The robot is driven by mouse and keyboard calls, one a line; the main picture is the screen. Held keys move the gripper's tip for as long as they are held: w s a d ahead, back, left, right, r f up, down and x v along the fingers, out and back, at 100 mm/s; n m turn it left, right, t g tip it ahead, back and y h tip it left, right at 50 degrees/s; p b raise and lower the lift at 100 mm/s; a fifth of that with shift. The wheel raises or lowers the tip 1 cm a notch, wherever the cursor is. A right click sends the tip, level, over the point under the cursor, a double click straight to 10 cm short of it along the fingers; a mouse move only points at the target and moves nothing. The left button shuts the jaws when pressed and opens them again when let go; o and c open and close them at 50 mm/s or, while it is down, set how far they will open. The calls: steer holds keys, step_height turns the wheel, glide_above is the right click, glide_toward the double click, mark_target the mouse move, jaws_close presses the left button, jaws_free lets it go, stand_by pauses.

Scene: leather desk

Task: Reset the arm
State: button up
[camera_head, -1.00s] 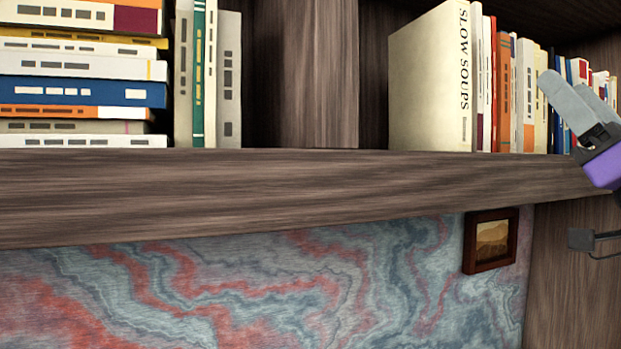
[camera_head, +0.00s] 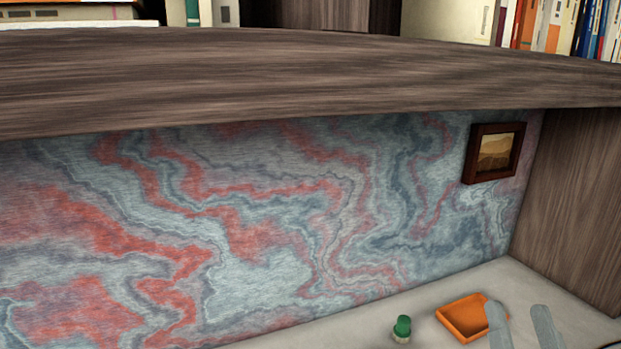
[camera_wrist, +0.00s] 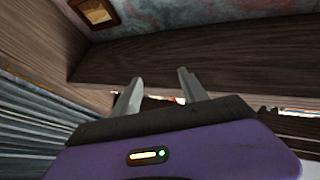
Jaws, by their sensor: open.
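My gripper (camera_head: 522,326) shows at the bottom right of the head view, with two grey fingers apart and nothing between them. It is in front of the desk surface, near an orange tray. In the wrist view my gripper (camera_wrist: 160,88) has its two fingers spread and empty, with its purple body below. The rest of my arm is out of the head view.
A wooden shelf (camera_head: 300,75) with books (camera_head: 590,30) crosses the top. Below it, an orange tray (camera_head: 447,322) and a green-capped object (camera_head: 402,328) are on the pale desk surface (camera_head: 345,325). A framed picture (camera_head: 494,153) hangs on the marbled wall (camera_head: 250,220).

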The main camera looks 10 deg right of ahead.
steer(key=s+a+f+n+g+y, duration=0.2)
steer(key=s+a+f+g+y, duration=0.1)
steer(key=s+f, duration=0.7)
steer(key=s+a+f+n+g+y, duration=0.3)
steer(key=s+a+f, duration=0.5)
steer(key=s+f, duration=0.3)
steer(key=s+g, duration=0.1)
steer(key=s, duration=0.2)
steer(key=shift+s+a+f+g+y, duration=0.2)
steer(key=shift+g+y, duration=0.1)
steer(key=shift+g, duration=0.1)
